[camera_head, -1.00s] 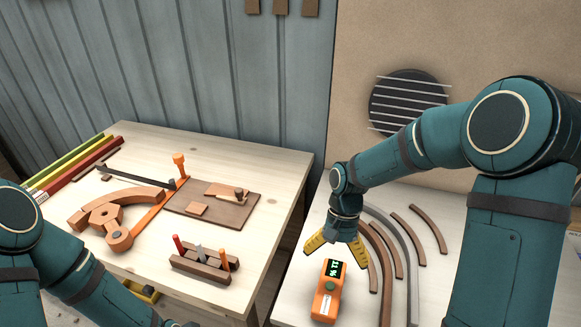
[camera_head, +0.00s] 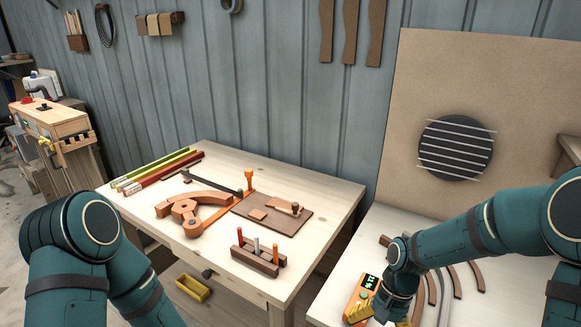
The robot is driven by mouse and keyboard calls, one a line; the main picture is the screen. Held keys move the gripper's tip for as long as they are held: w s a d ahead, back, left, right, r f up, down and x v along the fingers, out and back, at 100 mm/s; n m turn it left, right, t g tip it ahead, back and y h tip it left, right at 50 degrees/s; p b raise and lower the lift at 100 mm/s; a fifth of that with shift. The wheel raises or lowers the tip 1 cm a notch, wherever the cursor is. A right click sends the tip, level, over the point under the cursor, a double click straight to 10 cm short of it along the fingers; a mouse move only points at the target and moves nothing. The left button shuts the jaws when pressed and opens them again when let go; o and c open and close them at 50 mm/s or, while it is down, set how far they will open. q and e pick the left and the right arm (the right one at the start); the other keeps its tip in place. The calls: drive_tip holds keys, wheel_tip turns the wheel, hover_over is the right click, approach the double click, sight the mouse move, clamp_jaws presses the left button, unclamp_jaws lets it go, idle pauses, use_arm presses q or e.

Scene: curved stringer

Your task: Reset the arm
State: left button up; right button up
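My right arm reaches in from the right over the right-hand table. My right gripper (camera_head: 380,320) points down at the bottom edge of the view, its yellow fingers spread apart with nothing seen between them. An orange handheld meter (camera_head: 362,291) with a lit green display lies just left of the gripper and is partly covered by it. I cannot tell whether they touch. Several curved brown and grey strips (camera_head: 457,281) lie on the table to the right, partly hidden by my arm. My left arm is bent at the lower left; its gripper is out of view.
The left wooden table (camera_head: 315,190) holds an orange-and-brown curved jig (camera_head: 187,205), a brown board (camera_head: 272,214), a block with upright tools (camera_head: 258,257) and coloured bars (camera_head: 160,170). A yellow tray (camera_head: 194,288) sits below its front edge. A gap separates the tables.

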drive_tip(key=s+a+f+n+t, duration=0.2)
drive_tip(key=s+a+f, duration=0.1)
drive_tip(key=f, duration=0.4)
drive_tip(key=s+a+f+n+t+y, duration=0.1)
drive_tip(key=s+a+f+n+t, duration=0.1)
drive_tip(key=a+f, duration=0.4)
wheel_tip(320, 180, down, 2)
drive_tip(key=shift+s+f+t, duration=0.1)
drive_tip(key=shift+s+t, duration=0.2)
drive_tip(key=shift+s, duration=0.45)
